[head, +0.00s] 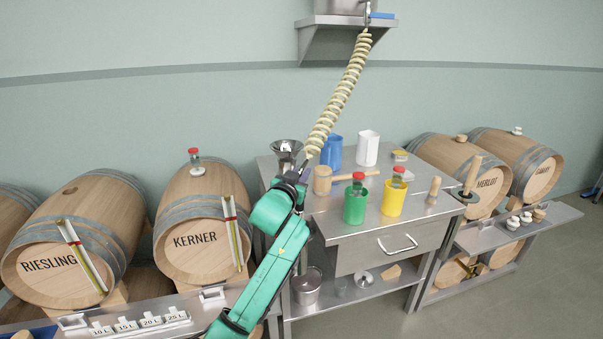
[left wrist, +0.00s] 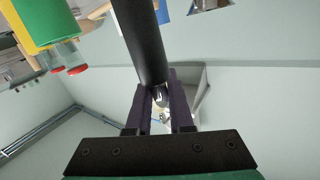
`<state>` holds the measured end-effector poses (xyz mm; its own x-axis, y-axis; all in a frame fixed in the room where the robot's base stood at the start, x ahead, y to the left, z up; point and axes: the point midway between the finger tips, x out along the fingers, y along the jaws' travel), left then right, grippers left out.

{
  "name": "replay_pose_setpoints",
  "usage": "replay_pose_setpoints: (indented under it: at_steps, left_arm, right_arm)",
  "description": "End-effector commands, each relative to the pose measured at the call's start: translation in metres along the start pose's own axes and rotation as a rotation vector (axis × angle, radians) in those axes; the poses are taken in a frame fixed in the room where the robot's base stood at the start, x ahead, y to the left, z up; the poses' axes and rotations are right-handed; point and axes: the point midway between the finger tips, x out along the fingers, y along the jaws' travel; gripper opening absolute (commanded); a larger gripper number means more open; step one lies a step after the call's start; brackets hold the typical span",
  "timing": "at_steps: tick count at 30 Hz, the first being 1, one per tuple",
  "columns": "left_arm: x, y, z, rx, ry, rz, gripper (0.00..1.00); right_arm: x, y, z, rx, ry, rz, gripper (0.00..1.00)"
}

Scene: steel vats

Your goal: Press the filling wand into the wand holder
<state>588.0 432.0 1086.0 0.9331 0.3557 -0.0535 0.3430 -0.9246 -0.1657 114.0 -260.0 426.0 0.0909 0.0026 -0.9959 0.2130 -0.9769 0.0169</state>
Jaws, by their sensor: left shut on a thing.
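My left gripper (head: 302,173) is above the back left part of the steel table, at the lower end of the cream coiled hose (head: 337,97). In the left wrist view, its dark fingers (left wrist: 162,97) are shut on the filling wand, seen as a thick black rod (left wrist: 143,42) with a shiny metal part between the fingers. In the head view the wand is mostly hidden by my gripper and arm. I cannot tell for sure which thing is the wand holder; a dark bracket (head: 463,196) sits at the table's right edge by a wooden handle. My right gripper is not in view.
The steel table (head: 345,222) carries a funnel (head: 287,150), a wooden mallet (head: 322,180), blue and white jugs, and green (head: 355,207) and yellow (head: 393,200) cups holding red-capped bottles. Barrels stand on both sides. A wall shelf (head: 345,22) is above.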

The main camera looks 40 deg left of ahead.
Motion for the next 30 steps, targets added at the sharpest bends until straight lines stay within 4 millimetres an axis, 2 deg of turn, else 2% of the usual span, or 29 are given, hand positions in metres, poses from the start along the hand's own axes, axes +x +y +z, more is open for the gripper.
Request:
replay_pose_setpoints:
  at_steps: [7, 8, 9, 10, 19, 22, 26, 30]
  left_arm:
    - [0.0, 0.001, 0.005, 0.0, 0.0, 0.0, 0.0]
    - [0.0, 0.001, 0.005, 0.0, 0.001, 0.0, 0.31]
    - [0.0, 0.001, 0.004, 0.0, 0.0, 0.0, 0.46]
    - [0.0, 0.001, 0.004, 0.0, 0.0, 0.0, 0.55]
    - [0.0, 0.001, 0.007, 0.0, -0.005, 0.001, 0.55]
    - [-0.005, 0.002, 0.007, -0.001, -0.003, 0.001, 0.55]
    - [-0.025, 0.002, 0.008, 0.0, -0.002, 0.002, 0.55]
    - [-0.058, 0.002, 0.009, 0.0, -0.001, 0.002, 0.55]
  right_arm:
    - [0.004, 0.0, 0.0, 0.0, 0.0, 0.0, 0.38]
    - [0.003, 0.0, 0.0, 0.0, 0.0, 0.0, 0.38]
    - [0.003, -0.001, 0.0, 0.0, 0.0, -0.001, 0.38]
    - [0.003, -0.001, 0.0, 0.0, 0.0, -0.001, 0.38]
    - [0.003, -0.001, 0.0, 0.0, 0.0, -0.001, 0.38]
    - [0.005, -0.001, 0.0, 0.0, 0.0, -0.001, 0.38]
    - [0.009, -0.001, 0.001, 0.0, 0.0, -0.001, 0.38]
    - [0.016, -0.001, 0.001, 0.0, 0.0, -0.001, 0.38]
